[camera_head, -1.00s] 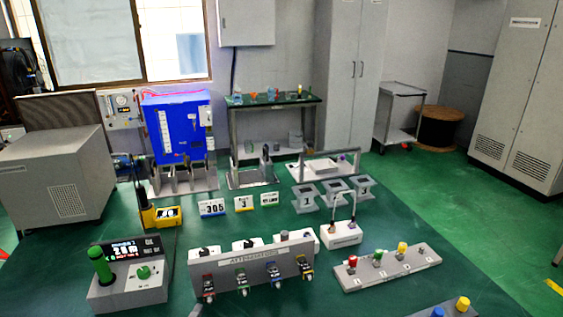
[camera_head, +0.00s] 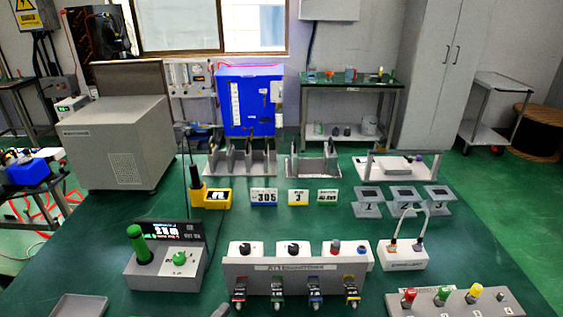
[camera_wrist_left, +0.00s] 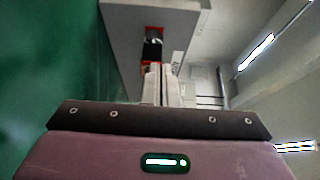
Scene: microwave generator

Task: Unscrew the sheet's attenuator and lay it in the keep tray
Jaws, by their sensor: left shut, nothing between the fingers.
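A grey rack (camera_head: 296,279) stands at the front middle of the bench. Several attenuators hang from its front: a red one (camera_head: 239,291), a green one (camera_head: 278,291), a blue one (camera_head: 315,291) and a yellow one (camera_head: 351,290). Only a grey tip of my left gripper (camera_head: 219,311) shows at the bottom edge, left of and below the red attenuator. In the left wrist view the fingers of my left gripper (camera_wrist_left: 159,70) are shut and empty, pointing at a red-and-black part (camera_wrist_left: 152,45) on a grey panel. A shallow grey tray (camera_head: 80,305) is partly cut off at bottom left. My right gripper is out of view.
A console (camera_head: 165,266) with a green handle stands left of the rack. A strip of coloured knobs (camera_head: 455,303) and a white two-lead box (camera_head: 403,254) are to the right. Sign cards (camera_head: 264,196) and grey stands (camera_head: 240,160) are behind. Green bench shows between console and rack.

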